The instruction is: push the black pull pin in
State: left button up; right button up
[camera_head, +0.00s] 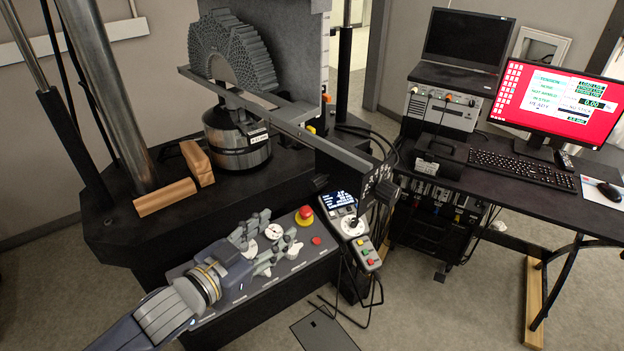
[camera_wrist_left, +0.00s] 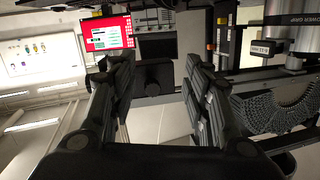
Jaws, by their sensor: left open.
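A black knob that looks like the pull pin (camera_head: 320,183) sits below the long grey bar, near the front right of the testing machine. In the left wrist view a black knob (camera_wrist_left: 159,76) shows between the fingers and beyond them; I cannot tell for certain that it is the same part. How far in the pin sits cannot be made out. My left gripper (camera_head: 277,228) is open and empty above the machine's control panel, to the left of and below the knob. Its two spread fingers also show in the left wrist view (camera_wrist_left: 155,62). My right gripper is not in view.
The control panel (camera_head: 288,268) with a red emergency button (camera_head: 305,213) lies under my left gripper. The grey bar (camera_head: 290,120) crosses in front of the lattice specimen (camera_head: 232,52). A handheld controller (camera_head: 347,215) hangs right of the panel. A desk with a red-screened monitor (camera_head: 562,95) stands at right.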

aim_at(312, 186)
pick_arm(q)
notch_tip(312, 186, up, 5)
jog(key=m+h, duration=0.2)
jog(key=h, duration=0.1)
jog(key=p+x, duration=0.1)
jog(key=x, duration=0.4)
jog(key=p+x, duration=0.2)
jog(key=x, duration=0.3)
jog(key=shift+r, duration=0.2)
jog(key=shift+p+x, duration=0.3)
jog(key=shift+x, duration=0.5)
jog(key=shift+s+f, duration=0.1)
